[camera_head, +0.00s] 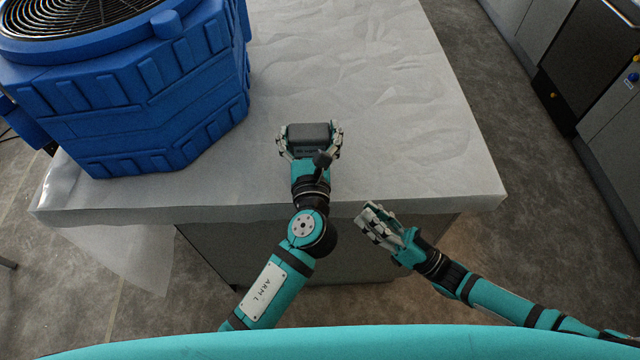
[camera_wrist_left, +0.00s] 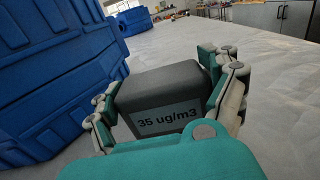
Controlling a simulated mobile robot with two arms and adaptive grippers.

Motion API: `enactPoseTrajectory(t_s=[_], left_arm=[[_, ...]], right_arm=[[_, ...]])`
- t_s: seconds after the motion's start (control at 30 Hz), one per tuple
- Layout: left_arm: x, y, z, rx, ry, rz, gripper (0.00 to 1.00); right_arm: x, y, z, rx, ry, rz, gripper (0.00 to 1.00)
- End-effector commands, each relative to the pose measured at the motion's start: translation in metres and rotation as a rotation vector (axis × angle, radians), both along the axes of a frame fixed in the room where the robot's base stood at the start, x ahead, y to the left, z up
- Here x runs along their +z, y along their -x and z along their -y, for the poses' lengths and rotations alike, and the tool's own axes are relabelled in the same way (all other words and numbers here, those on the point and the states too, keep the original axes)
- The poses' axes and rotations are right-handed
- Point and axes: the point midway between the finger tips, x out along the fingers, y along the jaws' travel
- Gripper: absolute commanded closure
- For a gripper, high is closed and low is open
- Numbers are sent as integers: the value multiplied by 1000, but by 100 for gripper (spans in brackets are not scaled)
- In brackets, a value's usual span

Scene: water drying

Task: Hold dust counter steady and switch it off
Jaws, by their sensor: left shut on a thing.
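The dust counter (camera_head: 309,132) is a dark grey box near the front edge of the covered table. In the left wrist view the dust counter (camera_wrist_left: 160,98) shows a label or display reading "35 ug/m3". My left gripper (camera_head: 309,140) is shut on it, with fingers on both sides; the left gripper also shows in the left wrist view (camera_wrist_left: 165,100). My right gripper (camera_head: 372,226) is empty, off the table's front edge, to the right of the left arm. Its fingers look spread apart. I cannot make out a switch on the counter.
A large blue machine (camera_head: 150,95) with a round fan grille stands on the table at the left. The table (camera_head: 400,90) is covered in wrinkled whitish sheeting and is clear to the right and behind the counter. Grey cabinets (camera_head: 560,50) stand at the right.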

Motion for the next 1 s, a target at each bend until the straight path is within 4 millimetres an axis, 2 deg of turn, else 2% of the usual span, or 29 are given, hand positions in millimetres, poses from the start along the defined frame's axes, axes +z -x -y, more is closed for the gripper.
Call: enactPoseTrajectory(t_s=[0.17, 0.7, 1.0], left_arm=[[-1, 0, 0, 0, 0, -1, 57], [0, 0, 0, 0, 0, -1, 57], [0, 0, 0, 0, 0, -1, 57]], right_arm=[[0, -4, -8, 7, -15, 23, 77], [0, -64, -91, 7, -15, 19, 77], [4, -75, -105, 7, -12, 19, 77]])
